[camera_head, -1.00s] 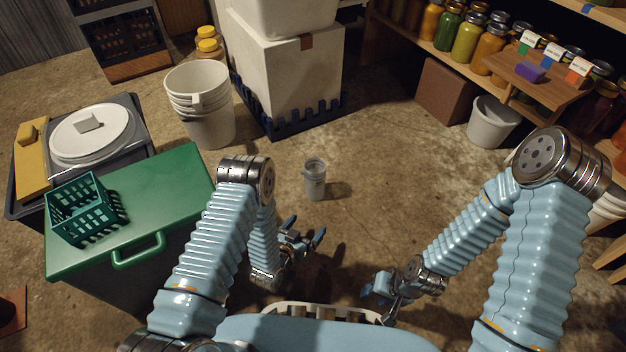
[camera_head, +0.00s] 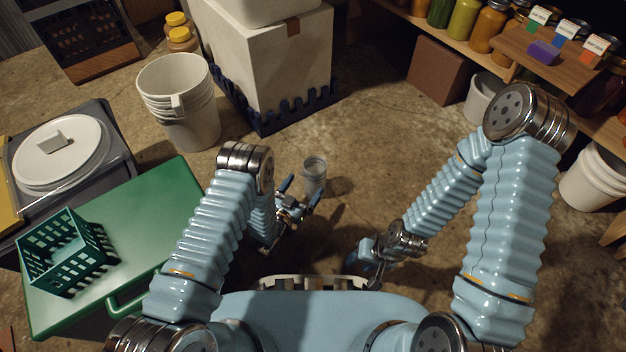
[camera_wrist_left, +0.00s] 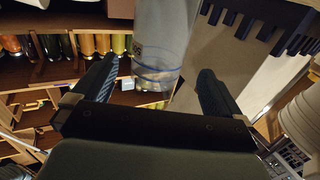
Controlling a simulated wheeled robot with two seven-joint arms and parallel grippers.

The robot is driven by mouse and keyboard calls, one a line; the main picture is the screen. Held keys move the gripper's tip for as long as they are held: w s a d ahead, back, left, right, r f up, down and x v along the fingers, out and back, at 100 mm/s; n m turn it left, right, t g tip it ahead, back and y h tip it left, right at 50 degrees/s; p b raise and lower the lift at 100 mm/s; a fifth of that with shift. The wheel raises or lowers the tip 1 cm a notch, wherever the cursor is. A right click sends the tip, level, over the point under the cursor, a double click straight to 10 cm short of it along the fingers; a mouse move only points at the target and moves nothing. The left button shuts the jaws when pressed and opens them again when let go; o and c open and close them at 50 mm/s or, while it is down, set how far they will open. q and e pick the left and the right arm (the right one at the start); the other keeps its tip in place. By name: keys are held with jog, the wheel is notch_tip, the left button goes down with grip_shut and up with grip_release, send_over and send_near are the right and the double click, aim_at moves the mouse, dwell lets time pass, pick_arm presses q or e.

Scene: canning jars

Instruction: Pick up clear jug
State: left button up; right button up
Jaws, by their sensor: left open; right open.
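The clear jug (camera_head: 314,172) stands upright on the concrete floor, just beyond my left gripper in the head view. In the left wrist view the jug (camera_wrist_left: 160,45) shows large, with a blue line around it, ahead of and partly between the two fingers. My left gripper (camera_head: 301,191) is open, its fingers pointing toward the jug; the left wrist view also shows its spread fingers (camera_wrist_left: 157,88). I cannot tell whether a finger touches the jug. My right gripper (camera_head: 366,268) is open and empty, low over the floor to the right.
A green-lidded bin (camera_head: 150,225) with a green basket (camera_head: 62,255) stands at left. White buckets (camera_head: 180,100) and a white box (camera_head: 270,65) on a dark pallet (camera_head: 262,128) stand behind the jug. Jar shelves line the right back. The floor right of the jug is clear.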

aim_at(320, 164)
pick_arm(q)
jog(key=x, duration=0.3)
jog(key=b+x, duration=0.1)
jog(key=x, duration=0.3)
jog(key=shift+w+d+r+b, duration=0.1)
jog(key=shift+d+r+b, duration=0.1)
jog(key=shift+r+b, duration=0.1)
jog(key=shift+c, duration=0.3)
jog(key=c, duration=1.3)
